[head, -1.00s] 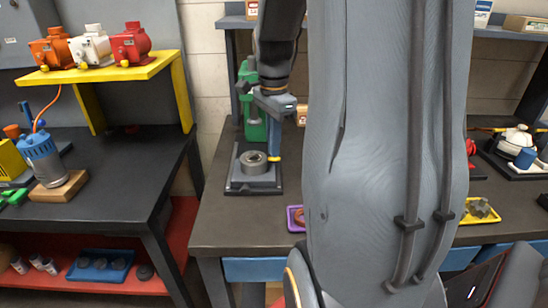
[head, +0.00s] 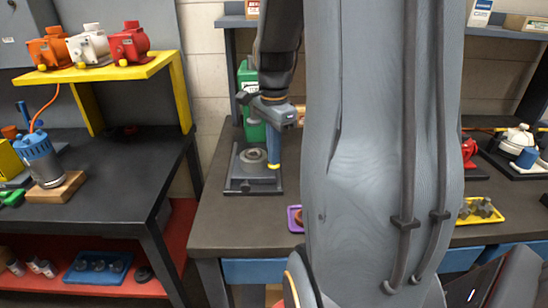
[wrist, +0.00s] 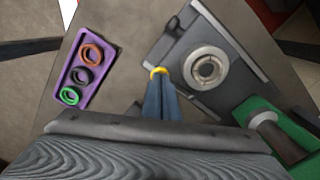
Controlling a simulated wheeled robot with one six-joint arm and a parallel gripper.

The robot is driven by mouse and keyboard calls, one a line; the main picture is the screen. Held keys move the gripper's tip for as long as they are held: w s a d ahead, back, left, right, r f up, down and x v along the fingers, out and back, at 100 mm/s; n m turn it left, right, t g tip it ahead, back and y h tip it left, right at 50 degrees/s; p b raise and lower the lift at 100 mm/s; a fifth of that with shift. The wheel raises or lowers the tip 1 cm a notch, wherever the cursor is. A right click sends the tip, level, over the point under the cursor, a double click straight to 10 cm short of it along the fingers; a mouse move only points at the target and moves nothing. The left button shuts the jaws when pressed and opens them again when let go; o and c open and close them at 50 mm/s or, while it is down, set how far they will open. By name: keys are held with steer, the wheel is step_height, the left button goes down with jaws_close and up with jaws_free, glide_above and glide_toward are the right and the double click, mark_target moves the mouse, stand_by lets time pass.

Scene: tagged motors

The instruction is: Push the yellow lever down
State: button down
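My gripper (head: 273,165) points down with its blue fingers together, at the right side of a grey press-like fixture (head: 238,186) on the dark bench. A small yellow piece (head: 274,166) shows right at the fingertips; it also shows as a curved yellow band in the wrist view (wrist: 159,71). I cannot tell whether it is the lever's end or part of the fingertips. No other yellow lever is clear on the fixture. A round grey ring-shaped part (wrist: 204,68) sits on the fixture, beside the fingertips and apart from them.
A purple tray (wrist: 63,78) with three rings lies on the bench near the fixture. A green object (head: 250,90) stands behind it. A yellow tray (head: 482,218) is farther right. My own arm hides the middle of the bench in the head view.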

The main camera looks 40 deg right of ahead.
steer(key=shift+f+b, duration=0.4)
steer(key=shift+f, duration=0.6)
steer(key=shift+r, duration=0.1)
step_height(320, 180, up, 7)
steer(key=p, duration=0.6)
